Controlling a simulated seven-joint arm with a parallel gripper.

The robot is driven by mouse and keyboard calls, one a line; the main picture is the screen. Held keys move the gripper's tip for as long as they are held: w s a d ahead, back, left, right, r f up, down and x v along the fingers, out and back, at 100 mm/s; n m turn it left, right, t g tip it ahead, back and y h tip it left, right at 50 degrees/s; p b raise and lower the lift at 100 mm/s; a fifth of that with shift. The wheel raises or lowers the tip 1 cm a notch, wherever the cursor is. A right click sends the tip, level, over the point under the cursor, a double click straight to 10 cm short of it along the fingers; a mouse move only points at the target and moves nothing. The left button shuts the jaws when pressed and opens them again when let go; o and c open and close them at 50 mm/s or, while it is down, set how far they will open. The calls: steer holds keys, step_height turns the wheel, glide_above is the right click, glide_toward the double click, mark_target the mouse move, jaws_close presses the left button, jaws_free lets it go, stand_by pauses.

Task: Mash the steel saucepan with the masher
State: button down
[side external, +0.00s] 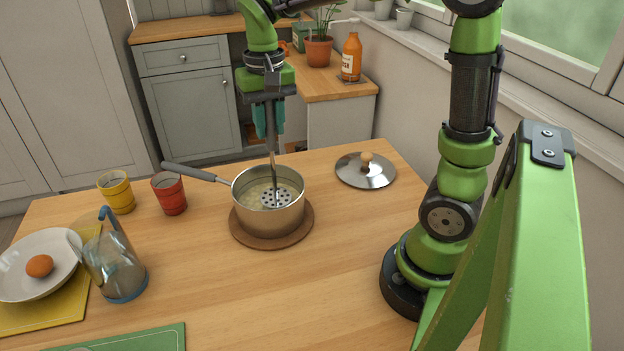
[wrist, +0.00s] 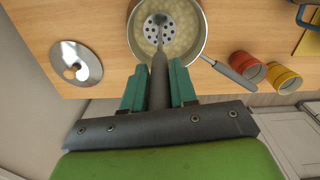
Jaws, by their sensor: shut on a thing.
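The steel saucepan (side external: 284,216) stands on a round brown trivet (side external: 240,237), its grey handle pointing left. It also shows in the wrist view (wrist: 203,35), with pale yellowish contents inside. The masher (side external: 272,160) has a grey handle and a round perforated head. My gripper (side external: 269,122) is above the pan, shut on the masher's handle. In the wrist view my gripper (wrist: 160,88) has its teal fingers on either side of the handle (wrist: 159,78). The masher's head (wrist: 160,29) is inside the pan, at or close to the contents; exact contact is unclear.
A lid (side external: 366,171) lies right of the pan. Red (side external: 169,194) and yellow (side external: 117,192) cups stand left, near the pan's handle. The table front of the trivet is clear.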

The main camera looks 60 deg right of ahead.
mark_target(271, 144)
steer(key=shift+f, duration=2.4)
step_height(271, 144, up, 5)
steer(key=shift+f, duration=0.1)
steer(key=shift+w+f, duration=1.25)
steer(key=shift+f, duration=1.2)
steer(key=shift+d+r, duration=0.15)
steer(key=shift+r, duration=1.1)
steer(key=shift+d+r, duration=0.15)
steer(key=shift+r, duration=1.1)
